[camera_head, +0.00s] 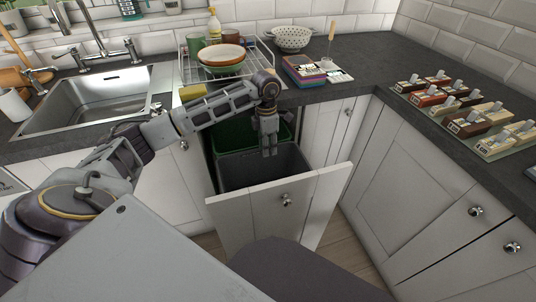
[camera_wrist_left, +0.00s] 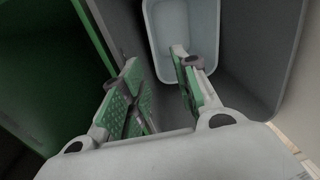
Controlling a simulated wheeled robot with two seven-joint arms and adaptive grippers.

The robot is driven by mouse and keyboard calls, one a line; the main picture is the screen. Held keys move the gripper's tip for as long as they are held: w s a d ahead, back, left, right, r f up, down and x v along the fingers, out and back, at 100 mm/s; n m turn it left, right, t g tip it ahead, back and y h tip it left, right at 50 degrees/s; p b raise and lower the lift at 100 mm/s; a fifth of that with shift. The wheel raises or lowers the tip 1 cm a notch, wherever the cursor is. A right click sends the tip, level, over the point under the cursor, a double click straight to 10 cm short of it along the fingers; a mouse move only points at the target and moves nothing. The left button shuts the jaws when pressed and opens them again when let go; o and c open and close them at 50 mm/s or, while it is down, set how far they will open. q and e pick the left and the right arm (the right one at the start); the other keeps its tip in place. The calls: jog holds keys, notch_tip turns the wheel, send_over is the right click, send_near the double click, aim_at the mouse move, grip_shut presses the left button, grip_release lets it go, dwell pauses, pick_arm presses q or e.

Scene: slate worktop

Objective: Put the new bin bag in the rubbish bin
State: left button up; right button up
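The rubbish bin (camera_head: 240,174) is a grey container in a pulled-out cabinet drawer, in front of a green bin (camera_head: 238,133). My left gripper (camera_head: 269,150) points down at the grey bin's opening. In the left wrist view its green-padded fingers (camera_wrist_left: 157,62) are apart with nothing seen between them. I cannot identify a bin bag for sure. My right gripper is not in view.
The white drawer front (camera_head: 270,212) stands out from the cabinets. On the worktop are a dish rack (camera_head: 262,58) with bowls, a colander (camera_head: 291,38), a stack of coloured items (camera_head: 303,70) and several labelled blocks (camera_head: 470,123) on the right. A sink (camera_head: 95,97) is at the left.

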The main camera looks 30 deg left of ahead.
pick_arm(q)
jog(key=shift+r, duration=0.95)
jog(key=shift+a+r, duration=0.1)
jog(key=shift+r, duration=0.05)
dwell(0.3)
